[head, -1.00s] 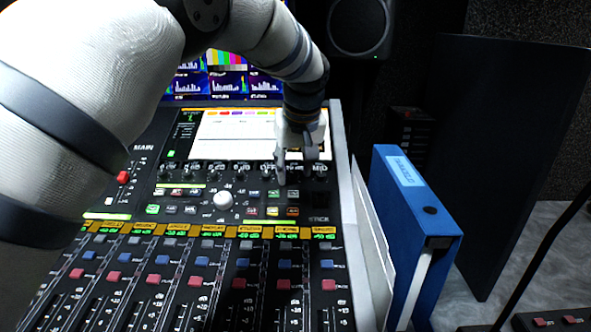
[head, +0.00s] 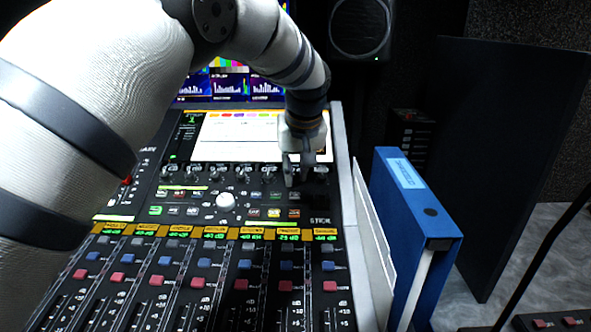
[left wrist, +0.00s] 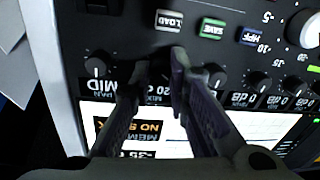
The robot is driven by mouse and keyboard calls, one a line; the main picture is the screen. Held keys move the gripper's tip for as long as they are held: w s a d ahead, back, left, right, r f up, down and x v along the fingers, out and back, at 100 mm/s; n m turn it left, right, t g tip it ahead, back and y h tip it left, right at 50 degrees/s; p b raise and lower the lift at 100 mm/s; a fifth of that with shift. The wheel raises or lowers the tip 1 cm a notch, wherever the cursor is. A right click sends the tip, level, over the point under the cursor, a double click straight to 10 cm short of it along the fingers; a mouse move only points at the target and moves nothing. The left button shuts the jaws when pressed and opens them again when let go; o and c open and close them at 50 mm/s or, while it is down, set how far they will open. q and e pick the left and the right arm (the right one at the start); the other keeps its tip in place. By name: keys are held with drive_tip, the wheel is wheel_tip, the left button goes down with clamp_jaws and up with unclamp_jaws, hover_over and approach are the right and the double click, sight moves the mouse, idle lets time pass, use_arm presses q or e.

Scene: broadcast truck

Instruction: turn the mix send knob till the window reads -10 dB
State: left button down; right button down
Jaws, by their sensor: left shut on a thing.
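My left gripper (head: 296,172) reaches over the mixing console (head: 215,208) and is shut at the right part of the knob row below the screen. In the left wrist view, its fingers (left wrist: 158,72) close on the mix send knob (left wrist: 156,73), a small dark knob. The fingers cover most of the knob. The MIX label (left wrist: 153,89) shows between the fingers, upside down. The window by this label is partly hidden, and I cannot read its value for sure. My right gripper is not in view.
Neighbouring knobs, such as the one marked MID (left wrist: 95,66), stand close on both sides. The lit LOAD button (left wrist: 169,20) is near the fingertips. A larger white knob (head: 226,200) and rows of faders lie nearer. A blue binder (head: 400,215) stands right of the console.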

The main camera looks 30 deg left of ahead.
use_arm(q)
drive_tip(key=shift+r+m+p, duration=0.2)
drive_tip(key=shift+m+p, duration=0.25)
drive_tip(key=shift+m, duration=0.75)
drive_tip(key=m, duration=0.2)
drive_tip(key=shift+s+m+p, duration=0.1)
drive_tip(key=shift+m+p, duration=0.2)
drive_tip(key=shift+m, duration=0.1)
drive_tip(key=m, duration=0.5)
drive_tip(key=shift+f+t+p, duration=0.25)
drive_tip(key=shift+t+p, duration=0.15)
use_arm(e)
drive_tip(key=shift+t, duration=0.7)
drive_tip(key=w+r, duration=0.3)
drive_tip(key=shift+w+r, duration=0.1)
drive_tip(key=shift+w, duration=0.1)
use_arm(q)
drive_tip(key=shift+m, duration=0.4)
drive_tip(key=c, duration=1.5)
unclamp_jaws()
drive_tip(key=v, duration=1.2)
drive_tip(key=shift+d+f, duration=0.1)
drive_tip(key=shift+d, duration=0.05)
